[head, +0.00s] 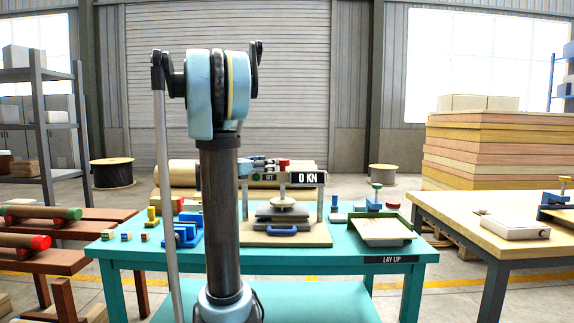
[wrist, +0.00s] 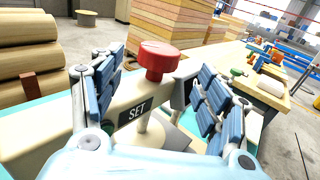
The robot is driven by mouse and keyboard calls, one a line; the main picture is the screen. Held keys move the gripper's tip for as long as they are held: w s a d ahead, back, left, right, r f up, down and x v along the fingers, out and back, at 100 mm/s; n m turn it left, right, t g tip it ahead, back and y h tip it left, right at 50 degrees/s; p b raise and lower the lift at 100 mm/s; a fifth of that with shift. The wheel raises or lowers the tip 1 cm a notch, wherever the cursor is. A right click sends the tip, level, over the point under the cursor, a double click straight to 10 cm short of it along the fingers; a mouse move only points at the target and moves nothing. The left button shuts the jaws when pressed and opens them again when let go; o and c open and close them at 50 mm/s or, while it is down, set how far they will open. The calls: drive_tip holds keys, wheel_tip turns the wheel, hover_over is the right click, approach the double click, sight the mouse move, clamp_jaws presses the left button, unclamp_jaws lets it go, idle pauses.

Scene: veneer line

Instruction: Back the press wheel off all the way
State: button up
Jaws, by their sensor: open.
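The press (head: 320,205) stands on the teal table, with a red round wheel (head: 284,163) on top of its crossbeam. The wheel shows in the wrist view (wrist: 158,58) above the pale beam with a SET label (wrist: 137,112). The display (head: 308,178) on the press reads 0 KN. Below the beam, a round platen (head: 286,203) sits over grey plates. My gripper (wrist: 163,78) is open, its blue-padded fingers spread left and right of the wheel, with gaps on both sides. In the head view, the gripper is small and partly hidden behind my arm.
The teal table (head: 345,262) also holds a tray (head: 385,232) at right and small blocks (head: 125,236) at left. A wooden-topped table (head: 470,205) stands to the right, in front of stacked boards (head: 490,150). Logs (head: 40,213) lie on a rack at left.

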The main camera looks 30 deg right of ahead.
sight(283, 162)
drive_tip(key=d, duration=0.5)
drive_tip(key=w+d, duration=0.1)
drive_tip(key=d, duration=0.2)
drive_tip(key=shift+d, duration=0.1)
